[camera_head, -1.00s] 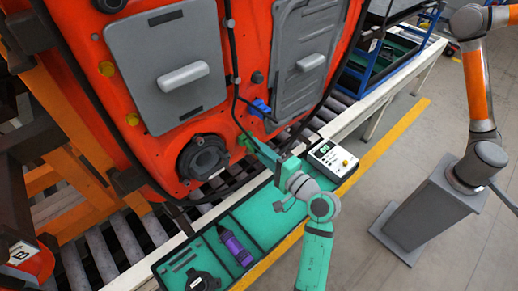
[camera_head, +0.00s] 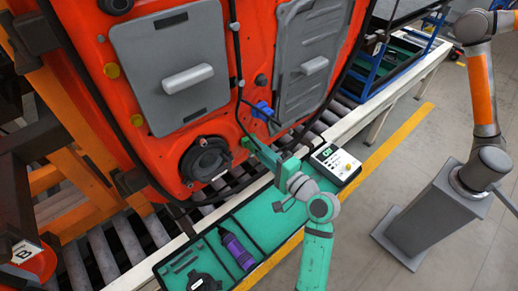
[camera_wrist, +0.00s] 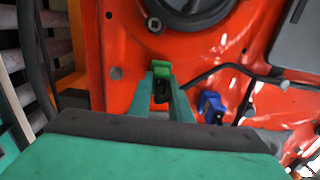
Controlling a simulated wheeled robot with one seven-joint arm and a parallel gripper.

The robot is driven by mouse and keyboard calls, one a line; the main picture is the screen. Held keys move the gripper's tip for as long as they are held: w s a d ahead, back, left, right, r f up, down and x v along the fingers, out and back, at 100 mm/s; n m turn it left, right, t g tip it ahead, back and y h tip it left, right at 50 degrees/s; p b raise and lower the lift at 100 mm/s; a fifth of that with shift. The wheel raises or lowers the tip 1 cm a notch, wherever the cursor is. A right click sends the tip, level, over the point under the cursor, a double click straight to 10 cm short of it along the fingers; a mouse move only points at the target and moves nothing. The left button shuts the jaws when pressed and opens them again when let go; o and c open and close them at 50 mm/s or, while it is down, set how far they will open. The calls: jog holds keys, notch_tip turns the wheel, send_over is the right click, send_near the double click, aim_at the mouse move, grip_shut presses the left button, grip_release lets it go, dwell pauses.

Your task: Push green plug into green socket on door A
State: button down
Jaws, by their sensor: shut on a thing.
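Door A is the red-orange panel (camera_head: 150,110), standing tilted across the left half of the head view. My gripper (camera_wrist: 161,88) is at the lower part of the door, its teal fingers pointing at the panel. It is shut on a small dark piece (camera_wrist: 162,92), which seems to be part of the green plug. A green block (camera_wrist: 160,68) shows right at the fingertips; the green spot also shows in the head view (camera_head: 246,142). I cannot tell plug from socket there, nor how deep the plug sits. The fingers hide part of it.
A blue connector (camera_wrist: 211,104) with a black cable sits on the door close to the right of my gripper. A round black speaker (camera_head: 206,159) is to the left.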

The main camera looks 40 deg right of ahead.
jog(key=c, duration=1.5)
grip_release()
jog(key=shift+c, duration=0.2)
jog(key=s+d, duration=0.1)
jog(key=s, duration=2)
jog(key=shift+d, duration=0.35)
